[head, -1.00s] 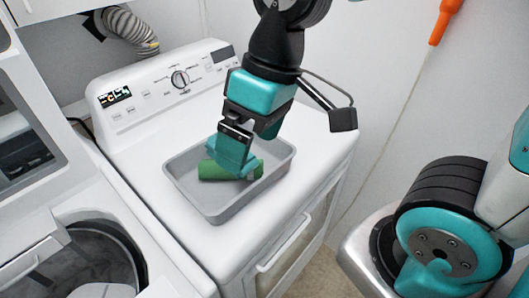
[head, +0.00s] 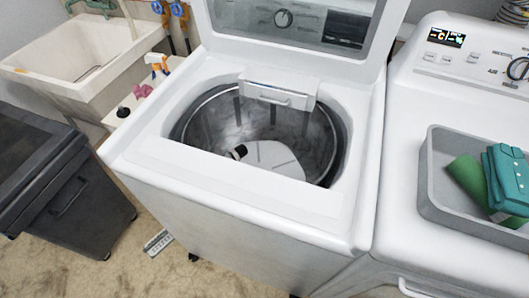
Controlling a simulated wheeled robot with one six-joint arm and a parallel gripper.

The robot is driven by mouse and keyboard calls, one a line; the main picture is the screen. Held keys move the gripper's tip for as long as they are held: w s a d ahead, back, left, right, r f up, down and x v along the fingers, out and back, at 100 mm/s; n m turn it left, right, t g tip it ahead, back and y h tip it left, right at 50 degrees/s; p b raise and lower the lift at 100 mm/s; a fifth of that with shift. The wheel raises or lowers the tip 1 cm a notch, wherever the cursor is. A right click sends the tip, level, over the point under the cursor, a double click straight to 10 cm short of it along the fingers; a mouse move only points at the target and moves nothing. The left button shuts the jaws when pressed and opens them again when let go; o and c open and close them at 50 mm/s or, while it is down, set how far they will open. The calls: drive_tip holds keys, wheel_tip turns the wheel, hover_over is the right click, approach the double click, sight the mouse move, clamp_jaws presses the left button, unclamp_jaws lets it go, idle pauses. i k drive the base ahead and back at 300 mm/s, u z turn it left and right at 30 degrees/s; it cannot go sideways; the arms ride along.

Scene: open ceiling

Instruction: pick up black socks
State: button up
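A small dark roll with a pale end (head: 238,152) lies inside the drum of the open top-load washer (head: 285,205). It looks like rolled black socks, but it is too small to be sure. It is at the left edge of a flat white shape (head: 272,157) low in the drum. Another small black item (head: 123,112) is outside the washer, near its left back corner; I cannot tell what it is. My gripper is not in view.
The raised washer lid (head: 238,40) stands behind the opening. A sink (head: 75,60) and a dark bin (head: 70,190) are at left.

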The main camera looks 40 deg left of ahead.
sight(237, 153)
drive_tip(key=k, duration=0.45)
drive_tip(key=z, duration=0.85)
drive_tip(key=k, duration=0.65)
drive_tip(key=u, duration=1.95)
drive_tip(key=i, duration=1)
